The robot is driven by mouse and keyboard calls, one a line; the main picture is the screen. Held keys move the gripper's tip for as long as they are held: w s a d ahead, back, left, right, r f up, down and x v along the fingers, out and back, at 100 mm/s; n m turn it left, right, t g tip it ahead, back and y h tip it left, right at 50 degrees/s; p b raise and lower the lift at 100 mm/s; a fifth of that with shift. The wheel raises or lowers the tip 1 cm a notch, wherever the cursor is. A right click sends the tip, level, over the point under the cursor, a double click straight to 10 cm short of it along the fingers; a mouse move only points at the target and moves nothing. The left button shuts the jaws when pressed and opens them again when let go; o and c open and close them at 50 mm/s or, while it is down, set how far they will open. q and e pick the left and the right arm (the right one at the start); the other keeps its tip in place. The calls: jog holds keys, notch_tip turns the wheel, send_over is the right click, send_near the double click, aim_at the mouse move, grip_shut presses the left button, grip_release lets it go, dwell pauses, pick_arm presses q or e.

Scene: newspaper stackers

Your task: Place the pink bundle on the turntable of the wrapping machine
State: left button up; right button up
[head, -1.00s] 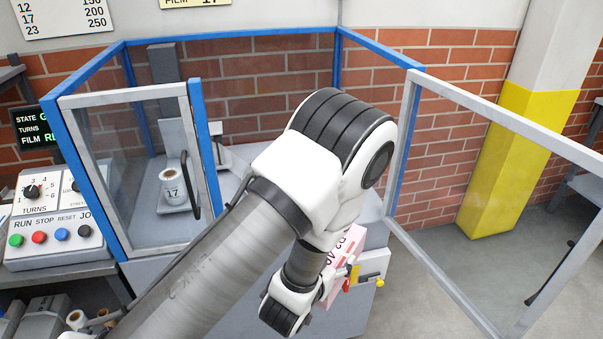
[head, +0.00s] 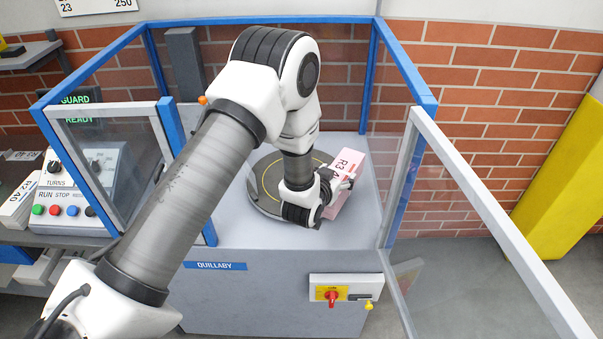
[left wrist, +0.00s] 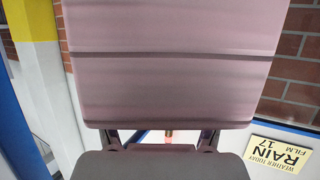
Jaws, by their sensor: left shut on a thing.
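The pink bundle (head: 348,168), marked "R3" on its top face, is held at the right side of the turntable inside the wrapping machine (head: 225,292). My left gripper (head: 331,186) is shut on it from the left. The bundle also fills the upper part of the left wrist view (left wrist: 172,70), with a dark strap line across it. The turntable (head: 266,203) is a dark disc with a yellow ring, partly covered by my arm and gripper. I cannot tell whether the bundle touches the machine's deck. My right gripper is not in view.
Blue-framed clear guard panels (head: 291,22) surround the deck. An open glazed door (head: 475,225) stands at the front right, and a framed panel (head: 115,150) stands front left. A red-knobbed switch box (head: 345,289) is on the machine's front. A control box (head: 65,195) stands left.

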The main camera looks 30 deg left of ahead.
pick_arm(q)
jog(key=w+a+r+n+y+p, duration=0.1)
jog(key=w+a, duration=0.2)
jog(key=a, duration=0.5)
jog(key=w+a+r+y+p, duration=0.1)
jog(key=w+a, duration=0.1)
jog(key=a, duration=0.7)
jog(key=f+p, duration=0.1)
jog(key=f, duration=0.4)
jog(key=f+p, duration=0.1)
jog(key=f, duration=0.2)
jog(key=shift+d+f+p, duration=0.15)
jog(key=shift+d+p, duration=0.1)
jog(key=shift+p, duration=0.1)
jog(key=shift+a+f, duration=0.1)
jog(key=shift+f, duration=0.3)
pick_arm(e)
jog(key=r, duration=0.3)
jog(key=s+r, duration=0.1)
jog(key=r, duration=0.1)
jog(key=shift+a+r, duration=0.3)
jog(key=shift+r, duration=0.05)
pick_arm(q)
jog(key=o, duration=1.7)
jog(key=shift+s+f, duration=0.1)
jog(key=shift+f, duration=0.05)
jog(key=shift+c, duration=0.2)
jog(key=shift+o, duration=0.8)
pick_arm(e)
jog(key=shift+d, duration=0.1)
